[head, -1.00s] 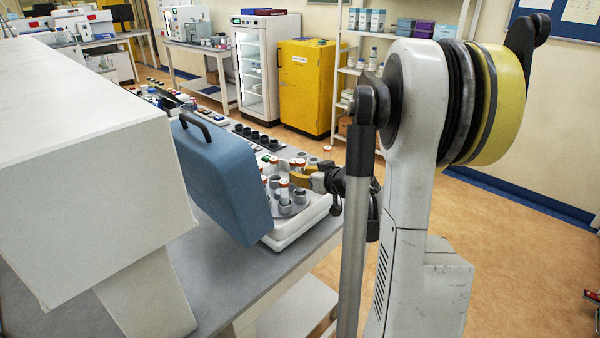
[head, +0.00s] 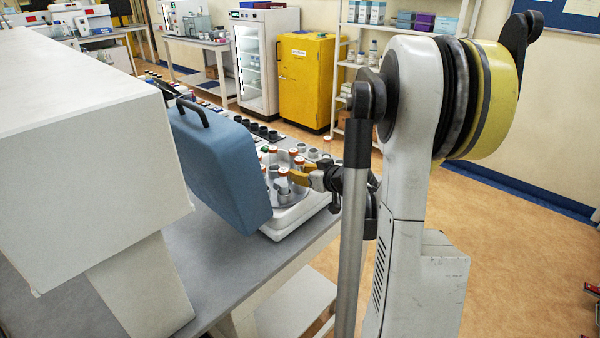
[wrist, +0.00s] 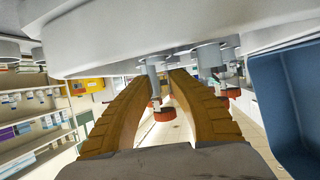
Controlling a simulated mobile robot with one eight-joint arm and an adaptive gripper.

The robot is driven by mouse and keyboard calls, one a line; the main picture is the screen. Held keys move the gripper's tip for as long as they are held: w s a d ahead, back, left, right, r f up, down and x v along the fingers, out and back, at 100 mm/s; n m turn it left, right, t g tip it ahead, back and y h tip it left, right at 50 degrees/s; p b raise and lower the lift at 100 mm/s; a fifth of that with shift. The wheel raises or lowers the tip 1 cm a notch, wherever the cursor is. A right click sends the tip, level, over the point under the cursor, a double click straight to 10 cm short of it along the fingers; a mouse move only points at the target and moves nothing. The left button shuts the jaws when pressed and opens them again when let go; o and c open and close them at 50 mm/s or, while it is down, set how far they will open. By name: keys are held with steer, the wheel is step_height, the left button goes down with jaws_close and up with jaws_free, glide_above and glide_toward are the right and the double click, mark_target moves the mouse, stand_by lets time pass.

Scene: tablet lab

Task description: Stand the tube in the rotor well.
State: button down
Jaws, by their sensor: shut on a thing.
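A slim clear tube with an orange-red cap (wrist: 162,114) stands between my gripper's orange ribbed fingers (wrist: 170,80) in the wrist view, where everything appears upside down. In the head view, my gripper (head: 297,177) reaches in from the right over the centrifuge (head: 300,213) and is shut on a capped tube (head: 284,184), which looks upright. The grey rotor sits in the centrifuge beneath it. Whether the tube's lower end is inside a well cannot be told. The blue lid (head: 220,170) hides the rotor's left side.
More orange-capped tubes (head: 299,161) stand close behind the held one. The raised lid lies just left of my gripper. A large white box-like body (head: 90,150) blocks the left foreground. Dark racks (head: 262,132) line the bench behind. Open floor lies on the right.

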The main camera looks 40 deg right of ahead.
steer(key=shift+f, duration=0.3)
steer(key=c, duration=1.2)
jaws_free()
steer(key=v, duration=1.2)
